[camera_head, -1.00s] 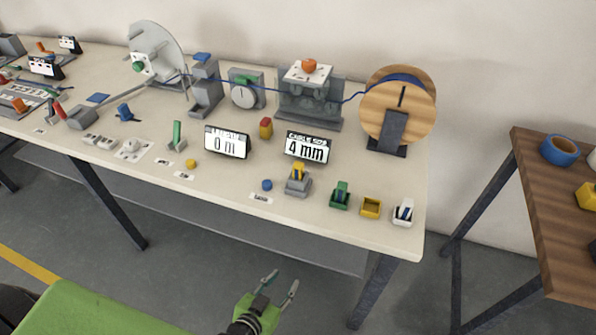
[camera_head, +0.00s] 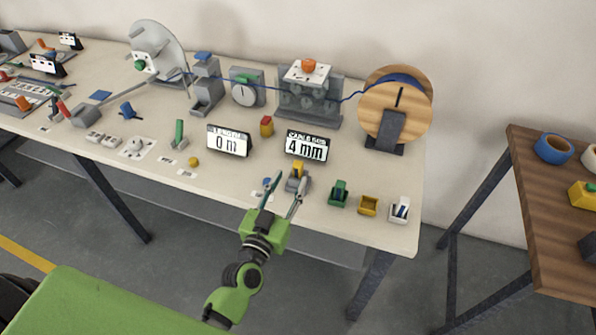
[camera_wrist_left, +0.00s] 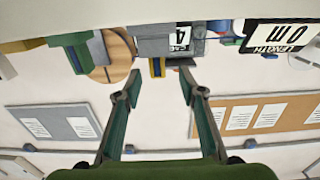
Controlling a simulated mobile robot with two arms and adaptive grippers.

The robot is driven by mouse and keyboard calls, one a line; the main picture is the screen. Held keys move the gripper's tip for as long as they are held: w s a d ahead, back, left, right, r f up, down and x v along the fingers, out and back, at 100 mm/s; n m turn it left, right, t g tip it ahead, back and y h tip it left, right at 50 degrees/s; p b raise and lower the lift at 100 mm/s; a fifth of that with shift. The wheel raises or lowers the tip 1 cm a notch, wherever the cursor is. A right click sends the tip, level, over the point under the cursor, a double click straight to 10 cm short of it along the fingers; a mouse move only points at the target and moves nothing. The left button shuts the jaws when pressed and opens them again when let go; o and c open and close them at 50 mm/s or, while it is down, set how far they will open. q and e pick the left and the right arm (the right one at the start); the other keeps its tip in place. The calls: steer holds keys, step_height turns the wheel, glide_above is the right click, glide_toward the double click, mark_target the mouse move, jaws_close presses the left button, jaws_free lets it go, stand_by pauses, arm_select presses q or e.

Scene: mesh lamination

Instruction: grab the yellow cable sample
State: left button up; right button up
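The yellow cable sample (camera_head: 298,167) stands in a small grey holder (camera_head: 296,184) near the table's front edge, below the "4 mm" display. In the left wrist view a yellow and blue piece (camera_wrist_left: 157,67) shows at the grey holder, in line with the gap between my fingers. My left gripper (camera_head: 284,194) is open and empty at the front edge, its fingertips just in front of the grey holder. Its two spread fingers also show in the left wrist view (camera_wrist_left: 158,82). One finger partly overlaps the holder in the head view. My right gripper is out of view.
Right of the grey holder stand a green holder (camera_head: 338,194), a yellow holder (camera_head: 368,206) and a white holder (camera_head: 400,210). A blue cap (camera_head: 267,182) lies by the left finger. The displays (camera_head: 306,146) and wooden spool (camera_head: 398,105) stand behind.

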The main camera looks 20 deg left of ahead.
mark_target(296, 172)
arm_select(q)
steer(key=shift+w+d+p, duration=0.2)
steer(key=shift+w+p, duration=0.1)
steer(key=shift+w, duration=1.2)
steer(key=shift+w+d+p, duration=0.15)
steer(key=shift+w+p, duration=0.15)
steer(key=shift+w, duration=1.2)
jaws_close()
